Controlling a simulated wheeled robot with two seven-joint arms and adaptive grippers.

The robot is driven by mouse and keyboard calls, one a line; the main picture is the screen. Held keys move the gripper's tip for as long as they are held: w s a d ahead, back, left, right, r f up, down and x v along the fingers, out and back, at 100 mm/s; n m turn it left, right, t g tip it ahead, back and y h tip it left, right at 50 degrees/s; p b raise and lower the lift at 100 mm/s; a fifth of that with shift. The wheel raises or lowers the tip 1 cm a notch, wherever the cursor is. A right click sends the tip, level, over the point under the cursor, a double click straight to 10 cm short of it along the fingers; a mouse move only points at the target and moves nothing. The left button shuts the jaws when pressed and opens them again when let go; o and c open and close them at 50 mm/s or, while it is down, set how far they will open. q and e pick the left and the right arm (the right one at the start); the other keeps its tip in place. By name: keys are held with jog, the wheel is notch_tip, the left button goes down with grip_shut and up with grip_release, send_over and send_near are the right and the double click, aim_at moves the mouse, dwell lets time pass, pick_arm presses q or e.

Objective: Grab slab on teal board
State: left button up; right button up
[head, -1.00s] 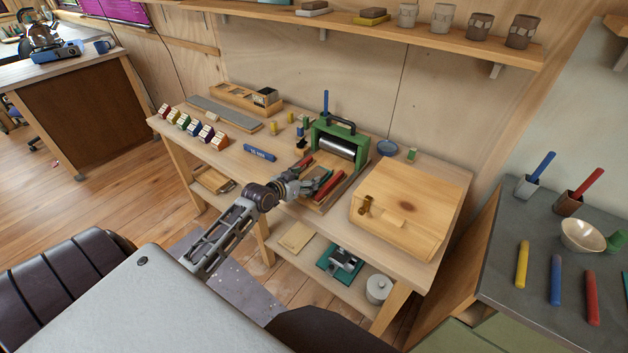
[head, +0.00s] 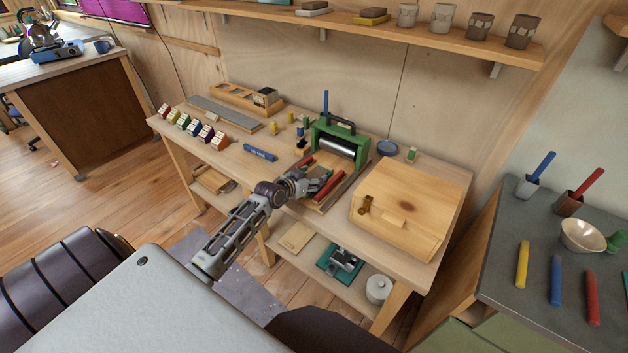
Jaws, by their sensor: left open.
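My left gripper (head: 318,183) is open and reaches over the near end of the bed of the green roller press (head: 326,135) on the workbench. Red strips (head: 328,186) lie on the bed beside the fingers, with a small patch of teal near the fingertips. I cannot make out a slab there; the hand covers part of the bed. Another teal board (head: 330,263), with a grey and dark metal piece (head: 345,259) on it, stands on the bench's lower shelf. My right gripper is not in view.
A wooden box with a lid (head: 408,205) stands right of the press. A blue bar (head: 260,152) and a row of coloured blocks (head: 206,132) lie to the left. A grey tin (head: 378,289) is on the lower shelf. The bench's front left is clear.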

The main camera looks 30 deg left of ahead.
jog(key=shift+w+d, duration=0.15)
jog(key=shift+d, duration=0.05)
pick_arm(q)
jog(key=c, duration=0.9)
jog(key=shift+r, duration=0.75)
notch_tip(320, 180, up, 8)
jog(key=shift+f, duration=0.15)
jog(key=shift+r, duration=0.45)
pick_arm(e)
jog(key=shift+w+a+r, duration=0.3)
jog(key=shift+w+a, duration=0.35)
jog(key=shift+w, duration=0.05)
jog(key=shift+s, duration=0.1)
